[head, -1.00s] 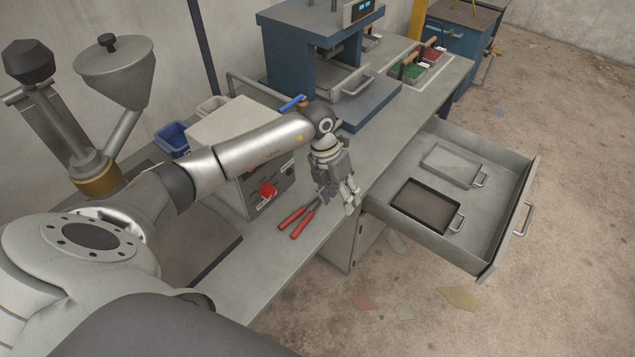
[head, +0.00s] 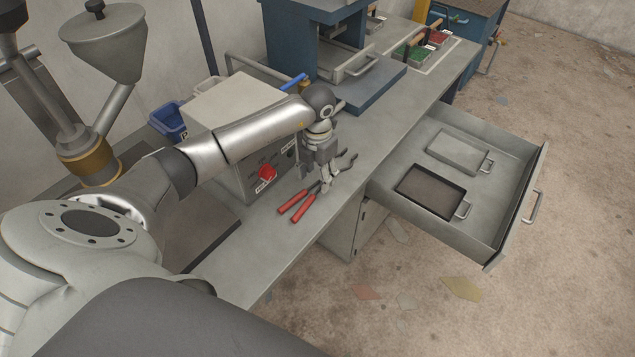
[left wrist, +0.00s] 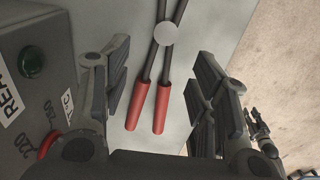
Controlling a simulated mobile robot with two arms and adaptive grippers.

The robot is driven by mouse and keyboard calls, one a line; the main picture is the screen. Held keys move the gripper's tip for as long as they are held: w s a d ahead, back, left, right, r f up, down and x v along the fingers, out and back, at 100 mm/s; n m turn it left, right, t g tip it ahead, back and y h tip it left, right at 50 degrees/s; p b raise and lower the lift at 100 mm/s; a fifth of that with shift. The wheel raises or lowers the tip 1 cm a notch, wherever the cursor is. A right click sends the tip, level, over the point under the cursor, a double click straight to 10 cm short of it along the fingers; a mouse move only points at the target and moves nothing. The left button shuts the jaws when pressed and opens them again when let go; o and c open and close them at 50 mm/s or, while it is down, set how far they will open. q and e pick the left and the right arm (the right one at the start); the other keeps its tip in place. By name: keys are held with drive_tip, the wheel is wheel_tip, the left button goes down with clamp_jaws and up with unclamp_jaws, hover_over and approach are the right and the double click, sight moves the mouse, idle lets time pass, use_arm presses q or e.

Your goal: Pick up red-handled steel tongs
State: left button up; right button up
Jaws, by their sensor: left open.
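The red-handled steel tongs (head: 297,206) lie on the grey bench top, handles toward the front left and steel jaws toward the back right. My left gripper (head: 325,184) is over the middle of the tongs and hides part of their shafts in the head view. In the left wrist view, the tongs (left wrist: 150,100) run between the two spread fingers of the left gripper (left wrist: 160,88). Their round pivot and both red grips show there, with a gap to the finger on each side. The gripper is open and holds nothing. My right gripper is not in view.
A control box (head: 236,110) with a red knob (head: 267,173) stands close to the left of the gripper. A blue press (head: 310,40) is behind. An open drawer (head: 500,225) with two trays juts out at right. Bare bench lies in front of the tongs.

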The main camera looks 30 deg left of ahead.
use_arm(q)
wheel_tip(320, 180, down, 3)
drive_tip(key=shift+r+b, duration=0.1)
drive_tip(key=shift+b, duration=0.5)
drive_tip(key=shift+w, duration=0.1)
drive_tip(key=shift+c, duration=1.2)
drive_tip(key=c, duration=0.9)
clamp_jaws()
drive_tip(key=shift+r, duration=0.15)
